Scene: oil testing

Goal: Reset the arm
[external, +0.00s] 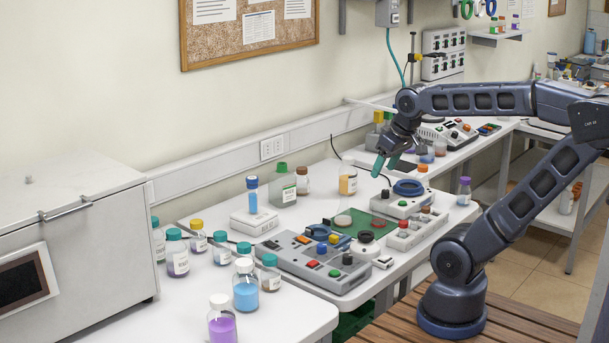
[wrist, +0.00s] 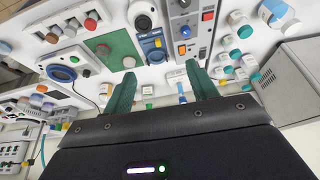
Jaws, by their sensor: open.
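My arm reaches in from the right in the external view, bent high at the elbow. My gripper (external: 385,165) hangs above the back part of the white table, with its green fingers apart and nothing between them. In the wrist view my gripper (wrist: 160,88) also shows two green fingers wide apart and empty. Below it in that view lie a green mat (wrist: 119,50) and a grey control panel (wrist: 183,25). The fingers appear clear of the things on the table in the external view.
The grey control panel also shows in the external view (external: 300,260). A blue-capped tube stands on a white stand (external: 254,222). Several capped bottles, one with blue liquid (external: 246,290), stand at the front left beside a grey oven-like box (external: 70,240). Open air surrounds my gripper.

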